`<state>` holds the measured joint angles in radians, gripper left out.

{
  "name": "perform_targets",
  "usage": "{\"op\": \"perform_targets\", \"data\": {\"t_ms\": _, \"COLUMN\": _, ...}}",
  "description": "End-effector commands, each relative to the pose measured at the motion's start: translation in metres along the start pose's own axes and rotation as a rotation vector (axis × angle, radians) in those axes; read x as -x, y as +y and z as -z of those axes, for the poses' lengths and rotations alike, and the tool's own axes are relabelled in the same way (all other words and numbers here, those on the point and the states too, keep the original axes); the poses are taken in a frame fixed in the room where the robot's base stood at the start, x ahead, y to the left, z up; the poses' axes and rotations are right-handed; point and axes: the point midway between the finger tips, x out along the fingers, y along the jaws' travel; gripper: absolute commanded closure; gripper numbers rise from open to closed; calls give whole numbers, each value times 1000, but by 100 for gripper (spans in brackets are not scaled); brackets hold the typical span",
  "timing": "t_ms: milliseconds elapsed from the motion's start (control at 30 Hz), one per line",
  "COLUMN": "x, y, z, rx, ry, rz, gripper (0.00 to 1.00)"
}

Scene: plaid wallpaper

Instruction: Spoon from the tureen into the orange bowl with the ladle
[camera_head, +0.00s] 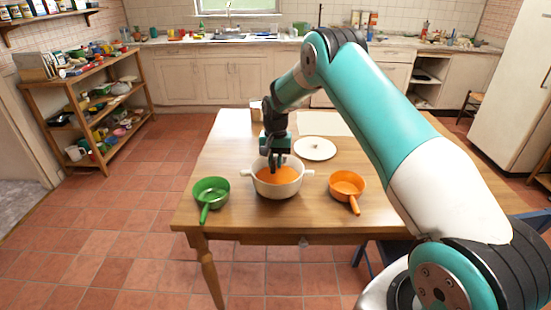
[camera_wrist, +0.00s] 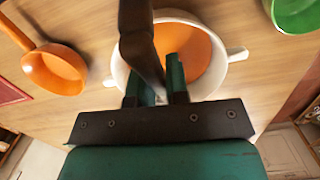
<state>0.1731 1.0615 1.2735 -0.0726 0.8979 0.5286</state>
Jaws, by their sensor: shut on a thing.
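The white tureen (camera_head: 290,190) with two side handles stands on the wooden table and holds orange soup (camera_head: 278,175). My gripper (camera_head: 276,160) is over the tureen, pointing down. In the wrist view my gripper (camera_wrist: 157,85) is shut on a dark handle, the ladle (camera_wrist: 138,35). The ladle's bowl cannot be made out; it is hidden by the handle, the fingers or the soup. The orange bowl (camera_head: 347,184), with a stub handle toward the front, stands right of the tureen. It also shows at left in the wrist view (camera_wrist: 55,70).
A green bowl (camera_head: 211,191) with a handle stands left of the tureen. A white lid or plate (camera_head: 315,148) lies behind it, with a pale mat (camera_head: 325,123) farther back. The table (camera_head: 310,215) is bare between tureen and orange bowl.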

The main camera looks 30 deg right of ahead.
Motion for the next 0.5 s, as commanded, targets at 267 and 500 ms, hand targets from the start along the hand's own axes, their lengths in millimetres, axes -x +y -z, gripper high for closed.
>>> {"op": "perform_targets", "data": {"t_ms": 267, "x": -36, "y": 0, "z": 4, "rx": 0, "ry": 0, "rz": 0, "gripper": 100}}
{"op": "perform_targets", "data": {"t_ms": 500, "x": -40, "y": -1, "z": 5, "rx": 1, "ry": 3, "rz": 2, "gripper": 100}}
